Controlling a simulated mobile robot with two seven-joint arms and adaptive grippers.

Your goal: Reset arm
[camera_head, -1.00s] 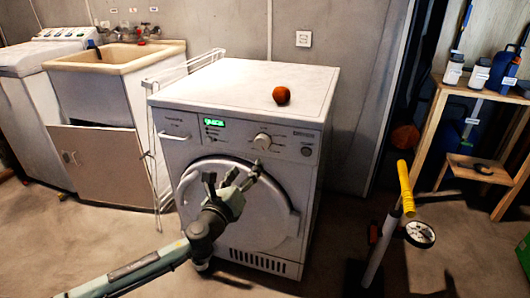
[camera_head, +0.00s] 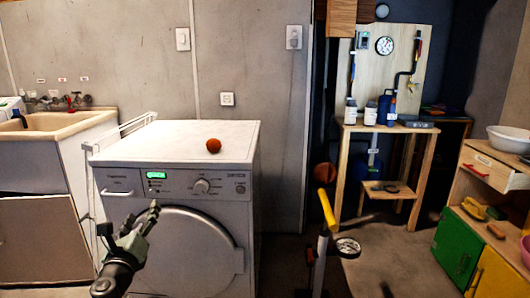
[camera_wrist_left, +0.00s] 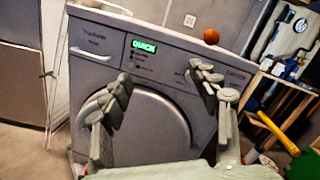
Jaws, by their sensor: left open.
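My left gripper (camera_head: 138,226) is in front of the washing machine (camera_head: 120,215), at the left side of its round door. In the left wrist view the left gripper (camera_wrist_left: 160,98) has its two fingers spread wide with nothing between them. The machine's front, its lit green display and part of its door show between and behind the fingers. I cannot tell the exact gap to the machine. An orange-red ball (camera_head: 213,146) rests on top of the machine, and it also shows in the left wrist view (camera_wrist_left: 211,37). My right gripper is not in view.
A sink cabinet (camera_head: 42,230) stands left of the machine, with a white rack (camera_head: 125,128) between. A yellow-handled pump (camera_head: 326,210) with a gauge stands on the floor to the right. Farther back are a wooden workbench (camera_head: 400,130) and a cabinet with green and yellow doors (camera_head: 458,240).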

